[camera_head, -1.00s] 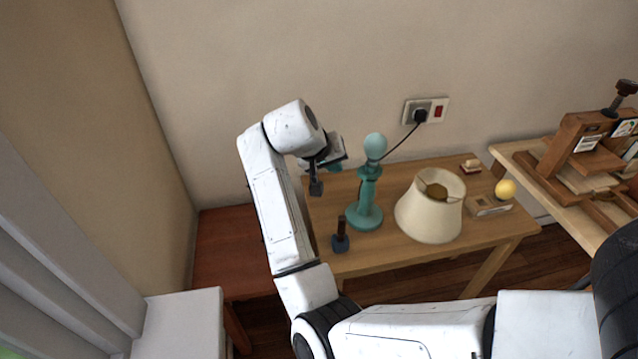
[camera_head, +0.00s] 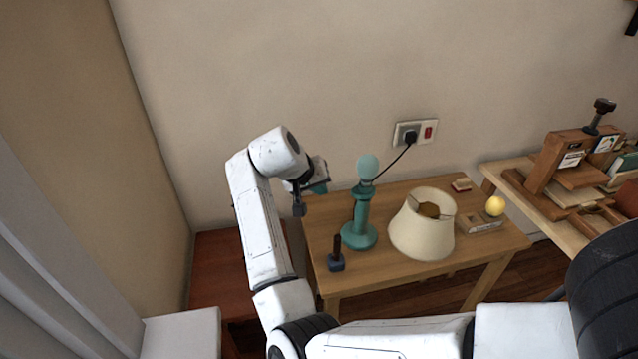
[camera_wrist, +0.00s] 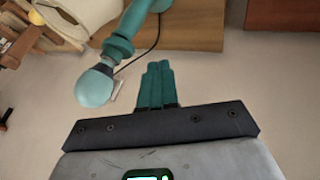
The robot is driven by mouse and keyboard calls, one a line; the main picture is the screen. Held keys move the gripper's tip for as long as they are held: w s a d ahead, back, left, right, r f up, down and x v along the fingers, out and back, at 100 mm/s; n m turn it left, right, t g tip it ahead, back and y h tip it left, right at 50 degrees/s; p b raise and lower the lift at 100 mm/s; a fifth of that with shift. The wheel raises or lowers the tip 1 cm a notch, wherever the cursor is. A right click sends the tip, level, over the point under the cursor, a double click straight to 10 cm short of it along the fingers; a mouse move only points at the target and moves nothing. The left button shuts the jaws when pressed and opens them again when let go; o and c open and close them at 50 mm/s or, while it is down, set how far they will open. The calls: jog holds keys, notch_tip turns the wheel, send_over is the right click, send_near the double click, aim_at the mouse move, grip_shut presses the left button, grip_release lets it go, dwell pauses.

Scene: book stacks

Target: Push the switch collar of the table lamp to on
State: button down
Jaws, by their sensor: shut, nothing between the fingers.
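The teal table lamp (camera_head: 361,215) stands upright on the wooden table with a pale teal bulb (camera_head: 367,166) on top and no shade on it. In the wrist view its bulb (camera_wrist: 94,86) and neck (camera_wrist: 118,46) show left of my fingers, apart from them.
The cream lampshade (camera_head: 424,228) sits on the table right of the lamp. A small dark-handled tool (camera_head: 336,256) stands at the front left. A yellow ball (camera_head: 495,206) lies on a tray at right. The lamp's cord runs to a wall socket (camera_head: 412,133). A wooden press (camera_head: 580,160) stands further right.

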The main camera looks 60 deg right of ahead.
aim_at(352, 192)
jog(key=s+d+f+p, duration=0.1)
jog(key=s+d+f, duration=0.2)
jog(key=d+f, duration=0.2)
jog(key=shift+s+d+p, duration=0.35)
jog(key=shift+s+d, duration=0.05)
jog(key=shift+d, duration=0.2)
jog(key=shift+s+d+r+p, duration=0.1)
jog(key=shift+s+d+p, duration=0.4)
jog(key=shift+s+d, duration=0.35)
jog(key=shift+a, duration=0.15)
